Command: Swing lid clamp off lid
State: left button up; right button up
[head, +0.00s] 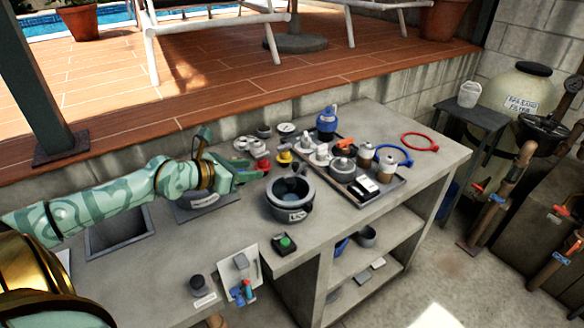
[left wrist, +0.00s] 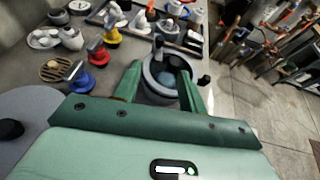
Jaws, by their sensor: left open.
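A round grey pot (head: 274,205) with a pale label stands on the worktop, with a bluish inside or lid and dark parts on its top. It also shows between my fingers in the left wrist view (left wrist: 152,92). My left gripper (head: 260,172) is open and empty, just left of the pot's rim in the head view. In the left wrist view its green fingers (left wrist: 159,73) stand on either side of the pot. Contact cannot be judged. My right gripper is not in view.
A tray (head: 366,202) with bottles and fittings stands right of the pot. A small box with a green button (head: 285,243) lies in front. The worktop's right end is mostly clear.

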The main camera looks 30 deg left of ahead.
aim_at(293, 165)
pick_arm(q)
jog(key=b+x, duration=0.2)
jog(key=x, duration=0.5)
jog(key=b+x, duration=0.2)
jog(key=x, duration=0.5)
jog(key=shift+f+b, duration=0.25)
jog(key=shift+b, duration=0.05)
jog(key=shift+w+d, duration=0.1)
jog(key=shift+w, duration=0.3)
grip_shut()
